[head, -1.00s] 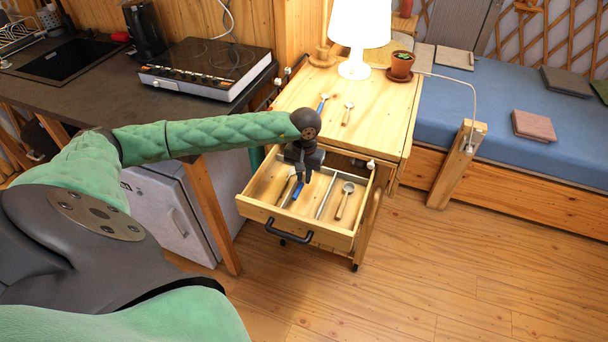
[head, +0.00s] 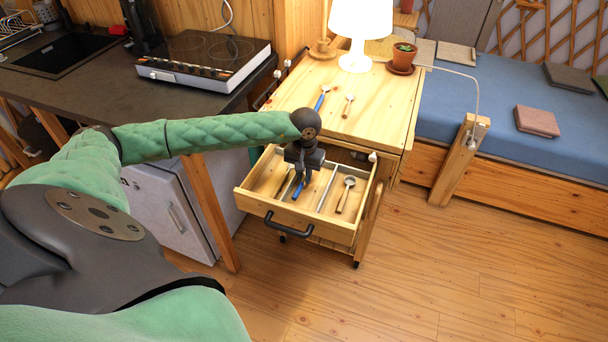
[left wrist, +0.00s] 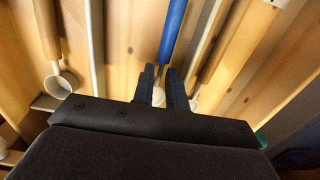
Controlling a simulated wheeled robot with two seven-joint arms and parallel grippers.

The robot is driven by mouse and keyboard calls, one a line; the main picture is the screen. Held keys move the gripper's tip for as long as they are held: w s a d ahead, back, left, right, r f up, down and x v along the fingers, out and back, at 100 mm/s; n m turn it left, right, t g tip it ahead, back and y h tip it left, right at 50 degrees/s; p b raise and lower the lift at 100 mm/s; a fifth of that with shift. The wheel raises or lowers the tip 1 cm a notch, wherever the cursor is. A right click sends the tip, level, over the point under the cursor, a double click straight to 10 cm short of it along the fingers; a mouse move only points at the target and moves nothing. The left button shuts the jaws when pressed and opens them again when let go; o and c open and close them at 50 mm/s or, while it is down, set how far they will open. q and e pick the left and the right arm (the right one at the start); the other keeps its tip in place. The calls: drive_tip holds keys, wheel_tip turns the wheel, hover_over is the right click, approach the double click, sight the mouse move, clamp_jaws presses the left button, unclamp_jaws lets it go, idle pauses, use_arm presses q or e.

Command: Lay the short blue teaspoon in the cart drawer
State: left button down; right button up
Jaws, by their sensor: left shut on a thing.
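My left gripper (head: 300,180) points down into the open cart drawer (head: 300,224), shut on a blue-handled spoon (head: 297,190). In the left wrist view its blue handle (left wrist: 173,32) runs out from between the fingers (left wrist: 166,85), between two pale dividers. The fingers and wrist hide most of the spoon's metal part. I cannot tell whether it touches the drawer floor. Another blue-handled spoon (head: 321,99) lies on the cart top (head: 380,108). My right gripper is out of view.
A wooden-handled spoon (head: 345,194) lies in the drawer's right compartment; wooden handles show in the left one. Another wooden-handled spoon (head: 348,105), a white lamp (head: 358,25) and a potted plant (head: 402,58) stand or lie on the cart. The counter (head: 80,90) is at left.

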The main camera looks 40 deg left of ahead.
use_arm(q)
drive_tip(key=shift+f+b, duration=0.7)
drive_tip(key=shift+b, duration=0.05)
idle(0.9)
drive_tip(key=c, duration=1)
unclamp_jaws()
drive_tip(key=shift+a, duration=0.15)
drive_tip(key=shift+c, duration=0.6)
drive_tip(key=shift+r, duration=0.15)
drive_tip(key=shift+w+r, duration=0.15)
drive_tip(key=shift+r, duration=1.3)
drive_tip(key=shift+c, duration=0.2)
drive_tip(key=o, duration=0.5)
drive_tip(key=shift+r+p, duration=0.2)
drive_tip(key=shift+p, duration=0.1)
drive_tip(key=shift+r, duration=1.7)
